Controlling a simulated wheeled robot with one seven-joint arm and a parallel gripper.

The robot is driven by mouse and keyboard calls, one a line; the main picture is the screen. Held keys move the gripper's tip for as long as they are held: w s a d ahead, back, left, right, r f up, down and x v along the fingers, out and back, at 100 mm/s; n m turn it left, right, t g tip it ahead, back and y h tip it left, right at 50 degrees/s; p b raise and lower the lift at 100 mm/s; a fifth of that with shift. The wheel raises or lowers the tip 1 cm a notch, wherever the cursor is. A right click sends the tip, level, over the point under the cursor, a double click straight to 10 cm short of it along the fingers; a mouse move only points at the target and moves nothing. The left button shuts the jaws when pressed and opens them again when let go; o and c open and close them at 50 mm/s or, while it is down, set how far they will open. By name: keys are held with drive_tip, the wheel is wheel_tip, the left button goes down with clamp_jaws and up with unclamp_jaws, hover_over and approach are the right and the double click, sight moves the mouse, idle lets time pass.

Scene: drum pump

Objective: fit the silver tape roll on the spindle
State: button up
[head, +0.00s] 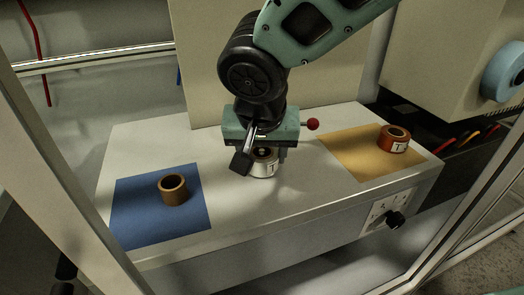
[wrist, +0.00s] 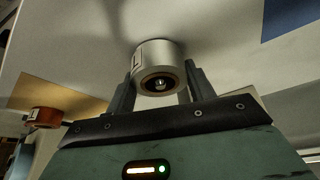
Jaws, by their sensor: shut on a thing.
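The silver tape roll (head: 263,166) with a white label is at the middle of the bench, below my gripper (head: 261,158). In the wrist view, my gripper (wrist: 163,80) is shut on the silver roll (wrist: 155,55), with one finger on each side. The roll's brown core faces the wrist camera. A small shiny round tip, which looks like the spindle (wrist: 159,85), shows inside the core's hole. The rest of the spindle is hidden by the roll. I cannot tell whether the roll's underside touches the bench.
A brown roll (head: 173,190) stands on a blue mat (head: 135,215) at left. A copper-coloured roll (head: 393,138) stands on a yellow mat (head: 350,155) at right. A red-knobbed lever (head: 313,124) is right of my gripper. A panel rises behind the bench (head: 230,220).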

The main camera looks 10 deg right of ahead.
drive_tip(key=shift+f, duration=0.25)
drive_tip(key=o, duration=1.1)
drive_tip(key=shift+o, duration=0.2)
drive_tip(key=shift+r, duration=0.1)
drive_tip(key=shift+r, duration=0.25)
drive_tip(key=d+p+v, duration=0.1)
drive_tip(key=p+v, duration=0.5)
drive_tip(key=v, duration=0.6)
drive_tip(key=s+d+f+n+g, duration=0.2)
drive_tip(key=s+d+f+n, duration=0.2)
drive_tip(key=s+d, duration=0.1)
drive_tip(key=s+d+f+n+g+y, duration=0.1)
drive_tip(key=s+d+f+n, duration=0.3)
drive_tip(key=s, duration=0.4)
drive_tip(key=shift+d+f+n+g, duration=0.4)
drive_tip(key=shift+n+g, duration=0.2)
drive_tip(key=shift+g, duration=0.1)
drive_tip(key=shift+s+a, duration=0.1)
drive_tip(key=shift+s, duration=0.05)
